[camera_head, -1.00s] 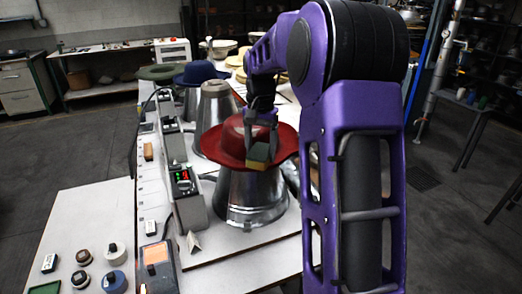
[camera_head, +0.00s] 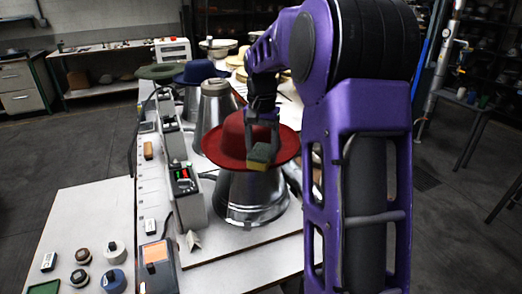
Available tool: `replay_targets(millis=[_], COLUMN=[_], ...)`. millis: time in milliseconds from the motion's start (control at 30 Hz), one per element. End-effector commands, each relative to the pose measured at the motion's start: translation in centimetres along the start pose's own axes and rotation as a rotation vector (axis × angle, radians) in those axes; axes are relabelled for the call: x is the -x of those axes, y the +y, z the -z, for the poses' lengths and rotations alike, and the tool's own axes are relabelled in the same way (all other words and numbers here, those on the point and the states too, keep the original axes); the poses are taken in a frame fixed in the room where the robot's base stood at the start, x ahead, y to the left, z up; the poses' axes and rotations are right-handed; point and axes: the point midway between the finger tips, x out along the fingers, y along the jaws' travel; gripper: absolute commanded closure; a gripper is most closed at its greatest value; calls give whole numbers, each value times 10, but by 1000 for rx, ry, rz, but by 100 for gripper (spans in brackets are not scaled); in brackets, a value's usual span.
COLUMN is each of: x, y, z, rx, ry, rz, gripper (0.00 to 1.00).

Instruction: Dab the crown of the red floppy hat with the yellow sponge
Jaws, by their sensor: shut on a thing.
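The red floppy hat (camera_head: 229,140) sits on a silver metal cone stand (camera_head: 245,197), its wide brim overhanging the stand. My gripper (camera_head: 261,146) points down at the right front of the hat. It is shut on the sponge (camera_head: 260,156), a small block with a yellowish face and a darker side. The sponge overlaps the hat's front right in the picture, and the gripper covers part of the crown. I cannot tell whether the sponge touches the felt or is held just in front of it.
A control box with a red-green display (camera_head: 183,178) stands left of the stand. More metal cones stand behind, with a blue hat (camera_head: 199,72) and a green hat (camera_head: 161,71). An orange-screened meter (camera_head: 155,262) and several small knobs lie at front left. My purple arm hides the right side.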

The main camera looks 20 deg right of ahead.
Motion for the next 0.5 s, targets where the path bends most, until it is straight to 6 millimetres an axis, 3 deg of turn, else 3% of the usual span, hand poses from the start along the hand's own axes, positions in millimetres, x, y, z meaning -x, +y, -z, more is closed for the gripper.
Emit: replay_targets(millis=[300, 500], x=[0, 13], y=[7, 7], z=[-12, -12], rx=[0, 0], ry=[0, 1], rz=[-1, 0], gripper=[78, 78])
